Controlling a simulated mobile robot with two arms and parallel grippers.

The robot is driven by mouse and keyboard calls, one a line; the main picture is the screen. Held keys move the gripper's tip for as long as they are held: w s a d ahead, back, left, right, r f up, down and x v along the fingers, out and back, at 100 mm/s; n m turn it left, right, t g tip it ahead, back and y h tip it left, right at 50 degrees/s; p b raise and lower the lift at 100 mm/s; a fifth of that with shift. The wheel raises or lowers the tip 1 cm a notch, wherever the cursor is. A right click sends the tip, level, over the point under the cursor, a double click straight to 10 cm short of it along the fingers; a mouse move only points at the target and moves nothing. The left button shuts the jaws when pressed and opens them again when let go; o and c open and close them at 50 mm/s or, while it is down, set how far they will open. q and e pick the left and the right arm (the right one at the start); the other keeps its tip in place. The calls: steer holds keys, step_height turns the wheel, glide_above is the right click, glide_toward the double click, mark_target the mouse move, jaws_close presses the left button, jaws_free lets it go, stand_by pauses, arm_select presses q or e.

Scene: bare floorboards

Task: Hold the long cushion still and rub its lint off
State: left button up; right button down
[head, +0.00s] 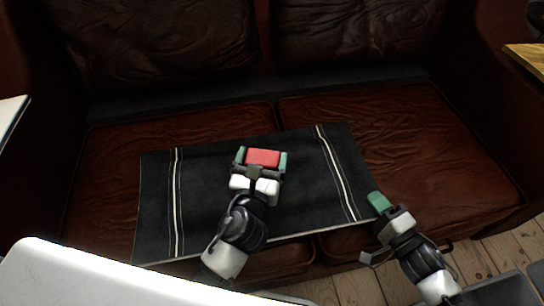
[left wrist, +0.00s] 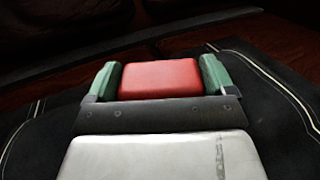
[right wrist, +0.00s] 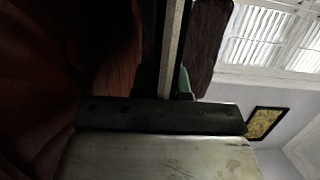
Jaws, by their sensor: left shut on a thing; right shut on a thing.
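The long cushion (head: 213,187) is black with pale stripes near both ends and lies flat across the sofa seat. My left gripper (head: 262,160) is over its middle, shut on a red block (head: 263,157). The red block also shows between the green fingers in the left wrist view (left wrist: 160,79). Whether the block touches the cloth is hard to tell. My right gripper (head: 379,202) is at the cushion's right front corner, shut on its edge. In the right wrist view the cushion's edge (right wrist: 172,50) runs between the fingers. No lint can be made out on the cushion.
The dark red leather sofa (head: 430,130) has a backrest behind and an armrest at each side. A wooden surface (head: 528,58) is at the far right and a white surface (head: 10,115) at the left edge. Bare floorboards (head: 505,250) show at front right.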

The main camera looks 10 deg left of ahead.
mark_target(280, 153)
arm_select(q)
steer(key=shift+s+a, duration=0.45)
steer(key=shift+a, duration=0.65)
steer(key=shift+s+a, duration=0.5)
steer(key=shift+a, duration=0.6)
steer(key=shift+s+a, duration=0.45)
steer(key=shift+a, duration=0.65)
steer(key=shift+w+d+f, duration=0.1)
steer(key=shift+w+d, duration=0.6)
steer(key=shift+d, duration=0.95)
steer(key=shift+w+d+r, duration=0.1)
steer(key=shift+w+d, duration=0.65)
steer(key=shift+d, duration=0.95)
steer(key=shift+w+d+f, duration=0.1)
steer(key=shift+w+d, duration=0.6)
steer(key=shift+d, duration=0.95)
steer(key=shift+s+a, duration=0.7)
steer(key=shift+a, duration=0.95)
steer(key=shift+s+a, duration=0.7)
steer(key=shift+a, duration=0.95)
steer(key=shift+s+a, duration=0.7)
steer(key=shift+a, duration=0.95)
step_height(280, 153, up, 8)
